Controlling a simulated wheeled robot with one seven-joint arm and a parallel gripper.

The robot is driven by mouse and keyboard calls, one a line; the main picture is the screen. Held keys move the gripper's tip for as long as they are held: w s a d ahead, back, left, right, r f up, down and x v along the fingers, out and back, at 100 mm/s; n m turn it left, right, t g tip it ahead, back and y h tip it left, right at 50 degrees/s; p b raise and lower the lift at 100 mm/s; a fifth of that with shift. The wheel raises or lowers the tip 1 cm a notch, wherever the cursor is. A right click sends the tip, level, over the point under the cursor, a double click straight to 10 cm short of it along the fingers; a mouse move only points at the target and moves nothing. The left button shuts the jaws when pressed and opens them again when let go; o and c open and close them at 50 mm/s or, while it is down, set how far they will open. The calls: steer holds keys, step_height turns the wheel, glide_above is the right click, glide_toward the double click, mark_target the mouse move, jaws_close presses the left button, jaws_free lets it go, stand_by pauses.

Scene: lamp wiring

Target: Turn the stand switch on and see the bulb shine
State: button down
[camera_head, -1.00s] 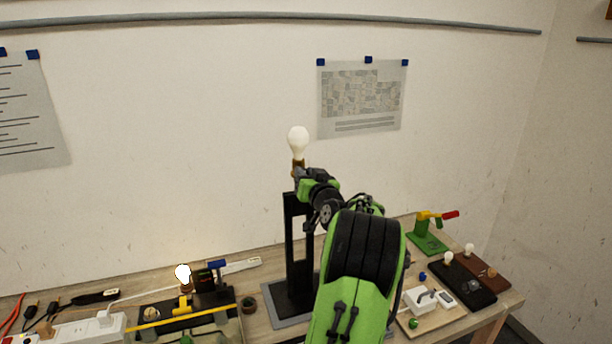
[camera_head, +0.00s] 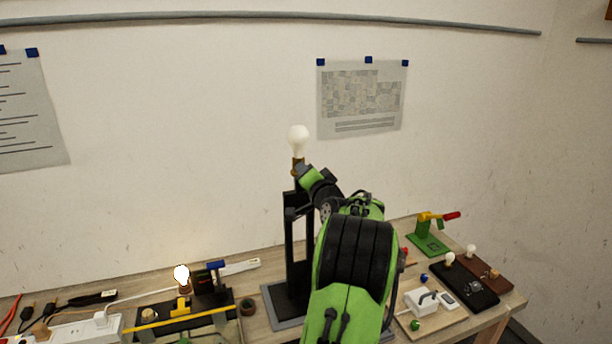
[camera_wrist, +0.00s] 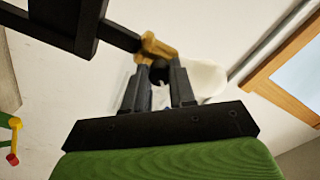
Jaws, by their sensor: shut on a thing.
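The tall black stand (camera_head: 291,255) stands upright on the bench and carries a brass-coloured socket (camera_head: 298,168) with a white bulb (camera_head: 298,139) on top. This bulb looks pale and shows no clear glow. In the wrist view, the socket (camera_wrist: 155,47) is just beyond my gripper (camera_wrist: 159,78), and the bulb (camera_wrist: 207,78) is partly behind the right finger. My fingers sit on either side of a small dark knob (camera_wrist: 159,70) at the socket, which looks like the switch, and are shut on it. In the head view, my wrist hides the fingertips.
A small bulb (camera_head: 181,273) on the left board shines brightly. A white power strip (camera_head: 90,328) and leads lie at far left. The wall is close behind.

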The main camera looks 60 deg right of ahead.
steer(key=m+p, duration=0.2)
steer(key=m, duration=0.7)
steer(key=shift+m, duration=0.4)
steer(key=shift+f, duration=0.1)
steer(key=c, duration=0.9)
jaws_free()
steer(key=shift+s, duration=0.1)
